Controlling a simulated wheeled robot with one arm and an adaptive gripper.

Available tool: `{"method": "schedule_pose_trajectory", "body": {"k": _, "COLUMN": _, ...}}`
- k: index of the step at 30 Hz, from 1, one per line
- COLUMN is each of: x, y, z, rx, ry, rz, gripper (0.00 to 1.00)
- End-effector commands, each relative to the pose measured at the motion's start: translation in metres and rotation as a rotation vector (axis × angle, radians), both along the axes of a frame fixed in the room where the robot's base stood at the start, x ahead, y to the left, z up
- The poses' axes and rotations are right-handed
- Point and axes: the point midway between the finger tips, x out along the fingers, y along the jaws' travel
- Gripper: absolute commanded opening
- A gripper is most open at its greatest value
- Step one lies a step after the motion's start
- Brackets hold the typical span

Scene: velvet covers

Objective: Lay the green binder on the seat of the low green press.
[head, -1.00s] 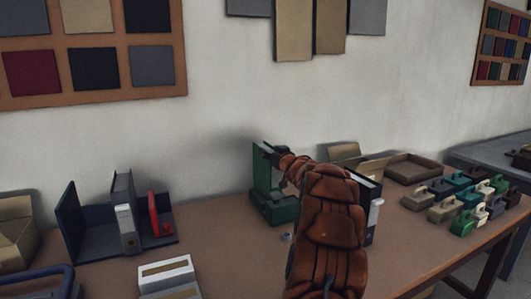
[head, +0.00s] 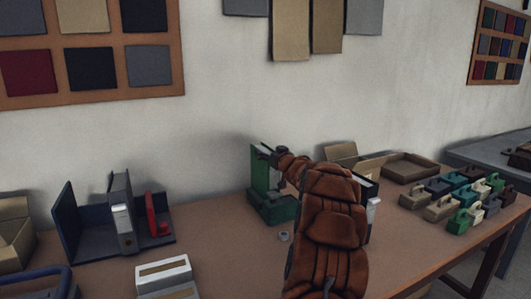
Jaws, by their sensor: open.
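The low green press (head: 276,212) stands on the table near the wall, its base low and dark green. A green upright panel with a pale face beside it (head: 260,172) rises from the press. It looks like the green binder standing on the seat, but I cannot tell it surely from the press's own back. My gripper (head: 268,153) is open at the top of this upright part; whether it touches is unclear. My arm covers the right side of the press.
A dark binder-like block with a white side (head: 373,205) is partly behind my arm. A dark blue stand (head: 70,220) holds grey and red items at left. White boxes (head: 163,275) lie in front. Several small handled blocks (head: 440,208) and a brown tray (head: 409,166) are at right.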

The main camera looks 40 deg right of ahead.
Motion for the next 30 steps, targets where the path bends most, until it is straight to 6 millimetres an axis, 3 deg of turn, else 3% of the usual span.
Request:
{"method": "schedule_pose_trajectory", "body": {"k": 21, "x": -0.087, "y": 0.032, "z": -0.001, "rx": 0.003, "ry": 0.000, "rz": 0.000, "gripper": 0.83}}
{"method": "schedule_pose_trajectory", "body": {"k": 30, "x": -0.099, "y": 0.037, "z": 0.000, "rx": 0.001, "ry": 0.000, "rz": 0.001, "gripper": 0.83}}
